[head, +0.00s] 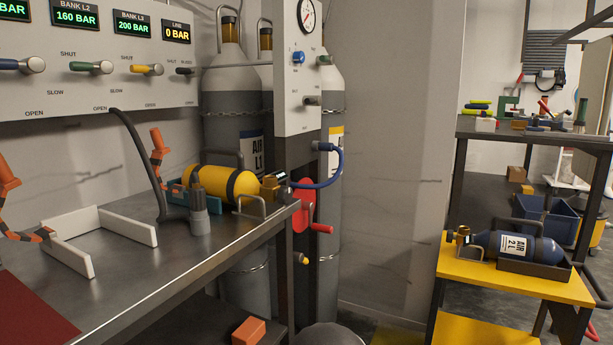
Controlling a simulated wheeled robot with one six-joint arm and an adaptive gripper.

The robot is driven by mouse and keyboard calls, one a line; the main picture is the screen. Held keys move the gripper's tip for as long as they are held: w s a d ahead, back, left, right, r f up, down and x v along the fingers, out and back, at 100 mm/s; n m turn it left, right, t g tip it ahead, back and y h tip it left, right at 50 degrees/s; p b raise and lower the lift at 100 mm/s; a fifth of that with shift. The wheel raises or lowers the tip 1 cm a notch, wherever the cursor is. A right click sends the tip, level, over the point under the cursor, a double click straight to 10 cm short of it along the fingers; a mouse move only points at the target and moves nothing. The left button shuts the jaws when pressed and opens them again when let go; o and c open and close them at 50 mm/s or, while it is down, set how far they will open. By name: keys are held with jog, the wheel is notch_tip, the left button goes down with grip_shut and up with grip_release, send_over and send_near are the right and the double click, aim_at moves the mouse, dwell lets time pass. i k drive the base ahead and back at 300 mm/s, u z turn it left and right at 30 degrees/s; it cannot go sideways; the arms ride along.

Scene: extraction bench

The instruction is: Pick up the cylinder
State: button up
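Two small cylinders are in the head view. A yellow cylinder (218,184) with dark bands lies on its side on the metal bench, its brass valve (272,187) pointing right. A dark blue cylinder (505,246) with a white "AIR 2L" label lies in a dark cradle (535,268) on a yellow-topped stand at the right, its brass valve (459,236) pointing left. I cannot tell which one the task means. My gripper is not in view.
The metal bench (150,268) carries a white open frame (88,248) and a grey fitting (199,220) beside a black hose. A blue hose (325,182) hangs near the yellow cylinder's valve. Tall grey cylinders (232,135) stand behind. Floor shows between bench and yellow stand (500,279).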

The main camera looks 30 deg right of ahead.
aim_at(239, 186)
jog(key=z, duration=1.05)
jog(key=i, duration=0.6)
jog(key=u, duration=0.7)
jog(key=i, duration=0.4)
jog(key=k, duration=1.2)
jog(key=z, duration=0.65)
jog(key=i, duration=1.1)
jog(key=u, duration=0.15)
